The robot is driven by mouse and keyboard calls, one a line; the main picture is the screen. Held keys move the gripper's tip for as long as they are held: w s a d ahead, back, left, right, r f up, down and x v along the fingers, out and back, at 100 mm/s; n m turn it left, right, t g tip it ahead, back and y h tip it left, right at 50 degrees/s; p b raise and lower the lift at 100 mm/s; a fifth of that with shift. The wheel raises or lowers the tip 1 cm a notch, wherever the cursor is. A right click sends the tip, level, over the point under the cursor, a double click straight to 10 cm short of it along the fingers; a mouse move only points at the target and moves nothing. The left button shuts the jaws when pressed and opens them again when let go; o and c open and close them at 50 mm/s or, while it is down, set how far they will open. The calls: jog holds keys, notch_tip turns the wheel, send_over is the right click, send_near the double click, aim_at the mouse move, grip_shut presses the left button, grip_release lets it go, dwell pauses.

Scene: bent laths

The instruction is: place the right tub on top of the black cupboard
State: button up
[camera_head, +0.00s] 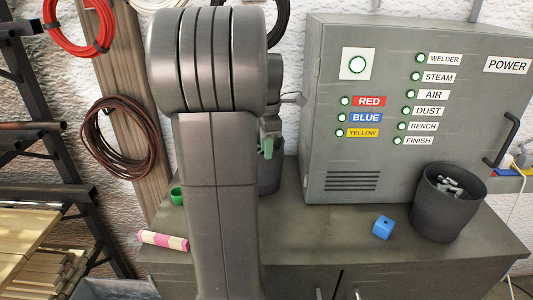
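A dark grey round tub (440,216) stands upright at the right end of a dark grey cupboard top (340,235). Several small light grey pieces show inside it. A second dark vessel (270,180), perhaps another tub, is mostly hidden behind my arm, left of the power box. My gripper (267,148) appears to be partly in view behind my arm, above that vessel, beside a small pale green piece. Its fingers are too hidden to tell open from shut. It is well left of the right tub and apart from it.
A grey power box (345,140) with labelled lights stands at the back of the top. A blue block (382,227) lies left of the right tub. A pink-and-cream stick (163,241) and a green cup (177,196) are at left. A rack with laths (35,260) stands far left.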

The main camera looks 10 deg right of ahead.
notch_tip(320, 180, up, 10)
jog(key=shift+s+f, duration=0.2)
jog(key=shift+f, duration=0.05)
